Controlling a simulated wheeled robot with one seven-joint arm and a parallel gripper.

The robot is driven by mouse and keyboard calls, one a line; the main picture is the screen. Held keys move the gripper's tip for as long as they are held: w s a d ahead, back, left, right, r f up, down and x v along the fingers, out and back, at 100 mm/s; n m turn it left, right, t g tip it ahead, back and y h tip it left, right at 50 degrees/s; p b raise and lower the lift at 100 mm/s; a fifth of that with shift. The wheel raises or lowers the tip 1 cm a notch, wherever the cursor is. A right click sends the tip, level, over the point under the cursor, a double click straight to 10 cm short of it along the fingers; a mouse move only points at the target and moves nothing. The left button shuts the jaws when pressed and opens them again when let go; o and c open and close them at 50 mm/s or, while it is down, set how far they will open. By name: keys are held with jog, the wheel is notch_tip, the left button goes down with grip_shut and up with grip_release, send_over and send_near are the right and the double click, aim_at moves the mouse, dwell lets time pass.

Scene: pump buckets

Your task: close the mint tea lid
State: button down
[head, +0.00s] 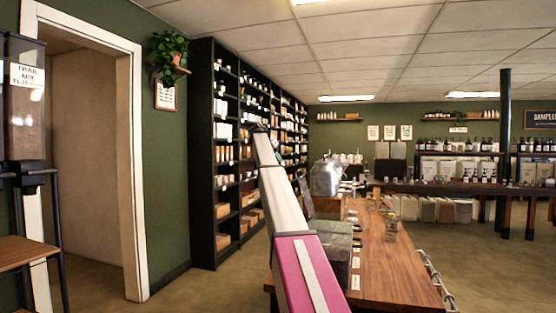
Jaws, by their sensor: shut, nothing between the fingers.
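No mint tea label can be read in the head view, so I cannot tell which container is the mint tea or how its lid stands. A shiny rounded clear container (325,179) stands at the far part of the wooden counter (400,275). A dark grey box-like container (334,240) stands nearer on the counter's left side, partly hidden by my arm. My arm rises from the bottom middle to a dark joint left of the counter. I cannot make out my gripper or its fingers.
A black stocked shelf (202,150) stands behind my arm. A dark post (505,150) rises at the right. Floor is clear between the doorway and the counter.

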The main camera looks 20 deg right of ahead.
jog(key=s+d+f, duration=0.1)
jog(key=d+f, duration=0.4)
jog(key=d, duration=0.3)
jog(key=shift+s+f, duration=0.2)
jog(key=shift+s, duration=0.2)
jog(key=shift+d, duration=0.1)
